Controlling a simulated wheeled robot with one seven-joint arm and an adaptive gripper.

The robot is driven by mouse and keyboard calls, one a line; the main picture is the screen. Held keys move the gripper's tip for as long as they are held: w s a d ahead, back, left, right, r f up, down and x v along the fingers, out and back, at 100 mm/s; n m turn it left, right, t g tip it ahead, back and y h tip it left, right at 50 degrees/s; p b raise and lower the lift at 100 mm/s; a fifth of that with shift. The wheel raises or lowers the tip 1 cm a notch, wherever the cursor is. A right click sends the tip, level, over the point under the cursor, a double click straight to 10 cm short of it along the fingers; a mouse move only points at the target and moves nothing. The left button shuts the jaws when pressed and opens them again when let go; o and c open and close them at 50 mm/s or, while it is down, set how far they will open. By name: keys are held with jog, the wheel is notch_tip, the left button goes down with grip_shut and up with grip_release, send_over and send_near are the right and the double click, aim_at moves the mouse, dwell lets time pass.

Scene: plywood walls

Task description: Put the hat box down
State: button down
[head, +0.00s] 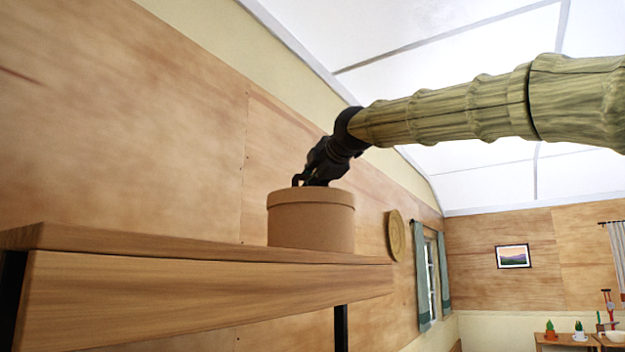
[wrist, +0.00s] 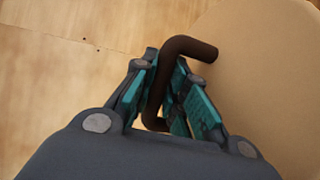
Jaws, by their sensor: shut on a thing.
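The hat box (head: 310,222) is a round, tan box with a lid, upright at the right part of a high wooden shelf (head: 200,290). Its base meets the shelf's top edge in the head view; from this low angle I cannot tell whether it rests on it. My gripper (head: 312,182) is above the lid. In the wrist view, my gripper (wrist: 172,100) is shut on the dark brown curved handle (wrist: 190,47) of the box. The tan lid (wrist: 262,70) fills the right side there.
A plywood wall (head: 120,120) runs behind the shelf. A round woven disc (head: 395,236) hangs on the wall right of the box, near a curtained window (head: 430,275). A table (head: 565,342) with small potted plants stands far off at the lower right.

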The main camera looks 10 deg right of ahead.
jog(key=shift+s, duration=0.1)
jog(key=c, duration=1.9)
grip_release()
jog(key=shift+f, duration=0.1)
jog(key=o, duration=0.5)
jog(key=shift+c, duration=0.2)
